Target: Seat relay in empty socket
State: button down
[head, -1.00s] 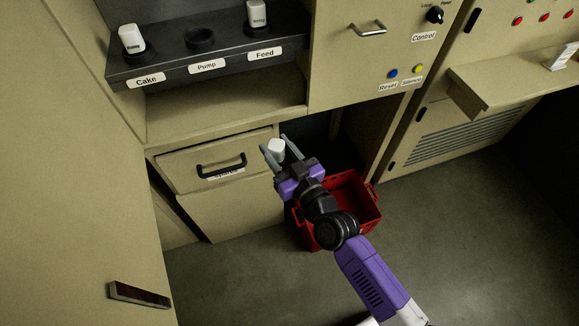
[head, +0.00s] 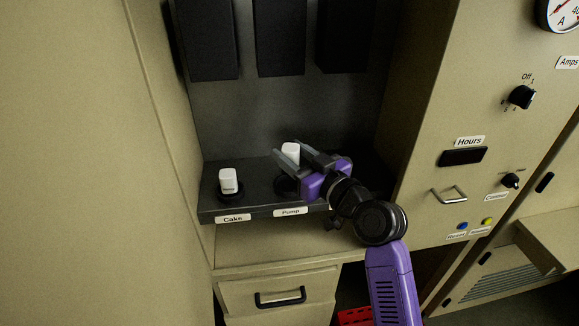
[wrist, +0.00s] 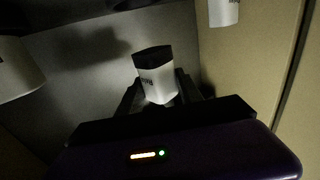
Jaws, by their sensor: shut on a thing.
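A white relay (head: 291,150) is held between the fingers of my gripper (head: 289,153), above the black shelf. In the wrist view the held relay (wrist: 157,88) shows its white body and a dark end. The Pump socket (head: 285,187) is a dark ring, partly hidden by my gripper; the held relay is apart from it. Another white relay (head: 228,181) stands upright in the Cake socket (head: 229,194). The Feed position is hidden behind my gripper and arm in the head view.
Black boxes (head: 280,38) hang at the back above the shelf (head: 262,208). A control panel (head: 470,110) with knobs and a handle (head: 449,195) is to the right. A drawer (head: 280,297) is below, and a red crate (head: 354,316) shows at the bottom edge.

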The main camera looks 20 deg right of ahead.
jog(key=shift+w+a+r, duration=0.15)
jog(key=shift+w+r, duration=0.05)
jog(key=shift+w, duration=0.55)
jog(key=shift+f+b, duration=2)
jog(key=shift+f, duration=0.85)
jog(key=shift+b, duration=0.4)
jog(key=shift+f+b, duration=0.6)
jog(key=c, duration=1.1)
grip_release()
jog(key=shift+o, duration=0.2)
jog(key=v, duration=1.1)
jog(key=shift+b, duration=0.45)
